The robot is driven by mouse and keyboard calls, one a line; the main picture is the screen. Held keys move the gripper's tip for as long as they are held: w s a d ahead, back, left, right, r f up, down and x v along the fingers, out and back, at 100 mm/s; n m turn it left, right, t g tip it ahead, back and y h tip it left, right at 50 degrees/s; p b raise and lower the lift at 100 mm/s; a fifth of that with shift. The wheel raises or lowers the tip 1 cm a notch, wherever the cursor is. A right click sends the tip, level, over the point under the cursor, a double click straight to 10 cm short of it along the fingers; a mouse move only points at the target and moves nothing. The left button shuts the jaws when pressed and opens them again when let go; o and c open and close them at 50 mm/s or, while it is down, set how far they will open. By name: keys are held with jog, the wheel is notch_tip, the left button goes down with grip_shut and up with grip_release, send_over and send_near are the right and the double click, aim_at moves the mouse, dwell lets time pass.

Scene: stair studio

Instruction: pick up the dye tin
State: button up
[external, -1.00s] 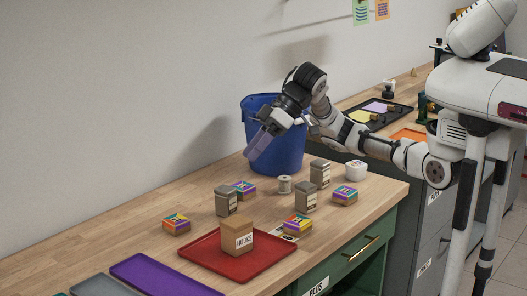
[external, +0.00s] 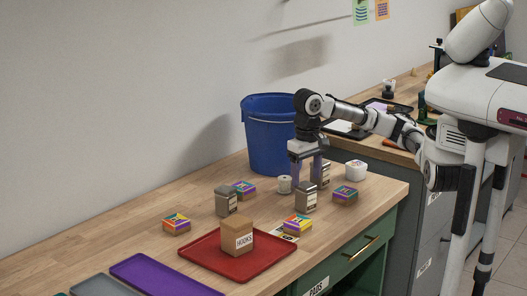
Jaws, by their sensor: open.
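Several grey tins with pale labels stand upright on the wooden worktop; the lettering is too small to read, so I cannot tell which is the dye tin. One tin (external: 306,199) is right under my gripper (external: 306,181), another tin (external: 322,177) is just behind to the right, partly hidden by a finger, and a third tin (external: 226,203) is farther left. My gripper points down, open and empty, its fingertips around the height of the nearest tin's top. I cannot tell whether they touch it.
Multicoloured boxes (external: 345,195) stand close by, one (external: 297,226) in front. A spool (external: 284,184), a white cup (external: 356,170) and a blue bucket (external: 268,135) are near. A red tray (external: 205,262) holds a HOOKS box (external: 237,237).

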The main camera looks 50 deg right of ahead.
aim_at(306, 196)
notch_tip(306, 196, down, 8)
jog(key=shift+r+p, duration=0.25)
jog(key=shift+p, duration=0.3)
jog(key=c, duration=1.2)
jog(key=shift+o, duration=0.2)
jog(key=shift+r, duration=0.1)
